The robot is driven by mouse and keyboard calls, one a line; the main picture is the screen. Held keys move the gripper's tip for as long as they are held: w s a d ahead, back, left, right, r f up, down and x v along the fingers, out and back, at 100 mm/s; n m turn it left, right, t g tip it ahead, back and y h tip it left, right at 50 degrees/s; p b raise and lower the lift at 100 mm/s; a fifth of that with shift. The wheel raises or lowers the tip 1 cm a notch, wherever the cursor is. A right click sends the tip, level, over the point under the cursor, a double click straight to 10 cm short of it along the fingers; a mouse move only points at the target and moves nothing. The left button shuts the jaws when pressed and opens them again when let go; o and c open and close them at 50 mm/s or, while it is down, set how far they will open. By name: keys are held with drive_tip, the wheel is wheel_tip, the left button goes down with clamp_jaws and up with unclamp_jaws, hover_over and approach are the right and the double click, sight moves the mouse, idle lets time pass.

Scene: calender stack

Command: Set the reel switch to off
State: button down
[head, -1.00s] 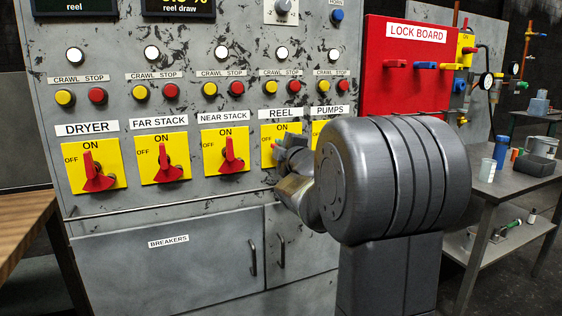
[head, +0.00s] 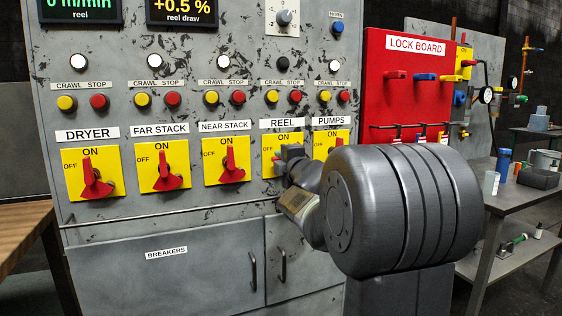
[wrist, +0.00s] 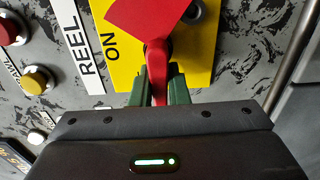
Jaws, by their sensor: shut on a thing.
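The reel switch is a red handle (wrist: 157,60) on a yellow plate (head: 289,138) under the REEL label (head: 283,124). In the wrist view its narrow lever lies between the two green fingers of my gripper (wrist: 160,86), which is shut on it. The lever points to the OFF side, away from ON, with its wide fan on the opposite side. The lamp (head: 283,63) above the reel column is dark.
The dryer (head: 92,178), far stack (head: 165,168) and near stack (head: 229,162) switches point to ON. The pumps switch (head: 328,146) sits close on the right, partly hidden by my arm. A red lock board (head: 400,100) and a grey table (head: 520,190) stand further right.

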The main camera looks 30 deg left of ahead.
drive_tip(key=c, duration=1.4)
unclamp_jaws()
drive_tip(key=shift+f, duration=0.1)
drive_tip(key=shift+s+d, duration=0.35)
drive_tip(key=shift+d, duration=0.05)
drive_tip(key=p+v, duration=0.2)
drive_tip(key=v, duration=1)
drive_tip(key=shift+s+d, duration=0.25)
drive_tip(key=shift+s, duration=0.05)
drive_tip(key=shift+a, duration=0.1)
drive_tip(key=b+x, duration=0.2)
drive_tip(key=x, duration=1.1)
drive_tip(key=shift+w+a, duration=0.2)
drive_tip(key=shift+w, duration=0.15)
